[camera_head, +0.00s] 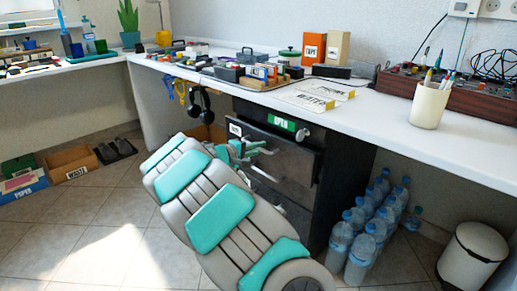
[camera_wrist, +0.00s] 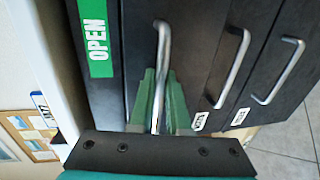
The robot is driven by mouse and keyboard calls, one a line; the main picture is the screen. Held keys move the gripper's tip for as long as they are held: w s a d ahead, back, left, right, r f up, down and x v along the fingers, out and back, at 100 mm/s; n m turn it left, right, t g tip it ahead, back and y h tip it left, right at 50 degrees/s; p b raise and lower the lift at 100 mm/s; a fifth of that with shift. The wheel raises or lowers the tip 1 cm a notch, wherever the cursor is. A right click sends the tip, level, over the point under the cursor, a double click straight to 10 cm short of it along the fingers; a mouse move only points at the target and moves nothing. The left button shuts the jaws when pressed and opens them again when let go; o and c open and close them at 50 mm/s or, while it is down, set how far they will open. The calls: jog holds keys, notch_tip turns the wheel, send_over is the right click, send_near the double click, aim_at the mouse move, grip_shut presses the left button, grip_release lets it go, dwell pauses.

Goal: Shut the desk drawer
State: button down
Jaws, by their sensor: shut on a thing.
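The dark desk drawer (camera_head: 296,160) is the top one of the cabinet under the white desk. In the head view its front appears to stand out from the cabinet; I cannot tell exactly how far. My gripper (camera_wrist: 158,78) is shut on the drawer's metal bar handle (camera_wrist: 163,38), with a green finger on each side of the bar. In the head view my arm hides part of the drawer front, and the gripper (camera_head: 255,150) shows only partly. A green OPEN label (camera_wrist: 97,38) is on the strip beside this drawer; it also shows in the head view (camera_head: 283,123).
Two more handles (camera_wrist: 235,68) (camera_wrist: 280,72) belong to the lower drawers. Several water bottles (camera_head: 365,222) and a white bin (camera_head: 473,256) stand right of the cabinet. Headphones (camera_head: 202,104) hang left of it. The tiled floor (camera_head: 95,222) at left is mostly clear.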

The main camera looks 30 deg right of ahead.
jog(key=x, duration=0.2)
jog(key=r+x, duration=0.1)
jog(key=x, duration=0.1)
jog(key=shift+w+d+f+b, duration=0.1)
jog(key=shift+d+b, duration=0.1)
jog(key=shift+b, duration=0.2)
jog(key=c, duration=1.2)
grip_release()
jog(key=shift+d, duration=0.1)
jog(key=v, duration=0.8)
jog(key=shift+w, duration=0.1)
